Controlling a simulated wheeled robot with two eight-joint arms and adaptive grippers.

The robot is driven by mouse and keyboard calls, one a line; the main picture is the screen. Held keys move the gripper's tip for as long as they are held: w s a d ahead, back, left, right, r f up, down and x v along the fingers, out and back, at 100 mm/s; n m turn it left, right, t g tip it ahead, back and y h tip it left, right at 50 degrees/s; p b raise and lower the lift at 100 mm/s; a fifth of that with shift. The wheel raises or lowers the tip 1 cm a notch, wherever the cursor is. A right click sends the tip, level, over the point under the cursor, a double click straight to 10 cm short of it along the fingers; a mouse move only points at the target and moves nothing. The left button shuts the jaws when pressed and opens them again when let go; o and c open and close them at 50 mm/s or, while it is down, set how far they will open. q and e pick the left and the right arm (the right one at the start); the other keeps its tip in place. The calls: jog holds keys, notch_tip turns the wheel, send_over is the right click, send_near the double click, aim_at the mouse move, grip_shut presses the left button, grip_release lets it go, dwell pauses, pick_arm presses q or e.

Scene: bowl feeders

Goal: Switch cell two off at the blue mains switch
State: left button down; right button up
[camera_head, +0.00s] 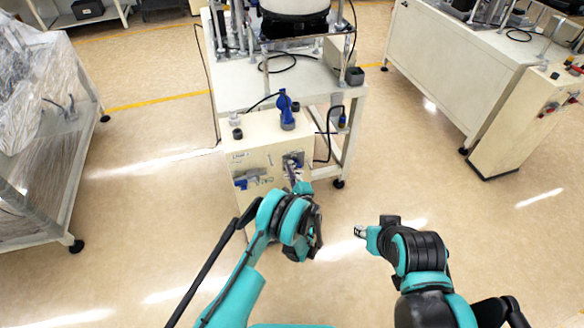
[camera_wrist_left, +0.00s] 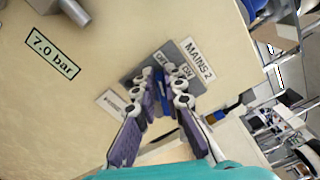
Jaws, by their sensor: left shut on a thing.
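The blue mains switch (camera_wrist_left: 165,104) sits on a grey plate beside a white label (camera_wrist_left: 200,58) reading MAINS 2, in the left wrist view. Two small labels on the plate are partly covered by my fingers and seem to read OFF and ON. My left gripper (camera_wrist_left: 170,86) is shut on the switch, one finger on each side. The fingers hide much of it, so its exact angle is unclear. In the head view my left gripper (camera_head: 295,172) is at the front of the cream cabinet (camera_head: 262,170). My right gripper (camera_head: 360,232) hangs over open floor, away from the cabinet.
A 7.0 bar label (camera_wrist_left: 52,53) and a grey fitting (camera_wrist_left: 75,10) are on the same panel. A blue fitting (camera_head: 286,108) stands on the cabinet top. A feeder bench (camera_head: 300,75) is behind it.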

aim_at(287, 145)
pick_arm(q)
jog(key=n, duration=0.2)
jog(key=f+n, duration=0.1)
jog(key=n, duration=0.2)
jog(key=shift+a, duration=0.1)
dwell(0.4)
jog(key=c, duration=1.6)
grip_release()
notch_tip(287, 145, up, 10)
jog(key=shift+f, duration=0.1)
